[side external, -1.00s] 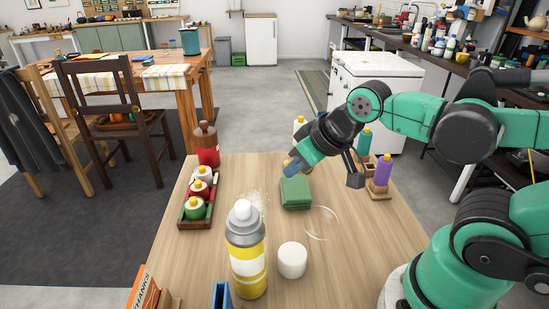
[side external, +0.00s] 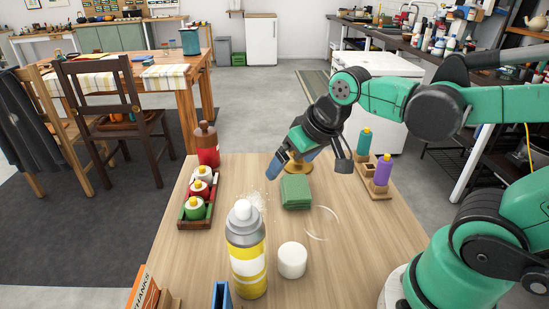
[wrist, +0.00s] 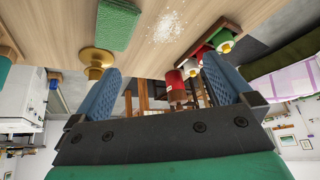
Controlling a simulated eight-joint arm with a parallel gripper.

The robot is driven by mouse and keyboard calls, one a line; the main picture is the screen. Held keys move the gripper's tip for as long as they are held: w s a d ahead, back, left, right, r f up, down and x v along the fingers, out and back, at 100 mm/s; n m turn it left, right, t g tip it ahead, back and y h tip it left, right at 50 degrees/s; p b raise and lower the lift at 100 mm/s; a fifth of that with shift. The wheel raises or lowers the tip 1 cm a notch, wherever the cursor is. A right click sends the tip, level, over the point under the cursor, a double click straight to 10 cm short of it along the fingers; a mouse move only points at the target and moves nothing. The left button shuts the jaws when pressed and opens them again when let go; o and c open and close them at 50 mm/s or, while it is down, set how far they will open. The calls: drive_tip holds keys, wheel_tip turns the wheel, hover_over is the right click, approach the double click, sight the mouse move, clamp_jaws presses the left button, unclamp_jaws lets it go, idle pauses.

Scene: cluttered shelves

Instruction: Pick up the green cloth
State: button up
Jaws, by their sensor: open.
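The green cloth (side external: 296,191) is a folded, block-like stack lying on the wooden table. In the wrist view the green cloth (wrist: 117,25) is at the upper left, beyond the left finger. My gripper (side external: 277,171) is above the table, tilted down to the left, at the back left of the cloth and apart from it. In the wrist view my gripper (wrist: 165,75) has its two blue fingers spread wide with nothing between them.
A brass round-based object (side external: 299,167) stands just behind the cloth, close to my fingers. White powder (side external: 255,197) lies left of the cloth. A spray can (side external: 246,250), white cylinder (side external: 292,260), bottle crate (side external: 196,209) and bottle rack (side external: 375,184) stand around.

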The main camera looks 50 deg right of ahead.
drive_tip(key=w+d+f+m+g, duration=0.3)
drive_tip(key=d+m, duration=0.1)
drive_tip(key=m+g, duration=0.3)
hover_over(297, 186)
wheel_tip(297, 186, down, 5)
drive_tip(key=shift+r, duration=0.1)
drive_tip(key=shift+f, duration=2.8)
drive_tip(key=shift+c, duration=0.2)
drive_tip(key=c, duration=1.1)
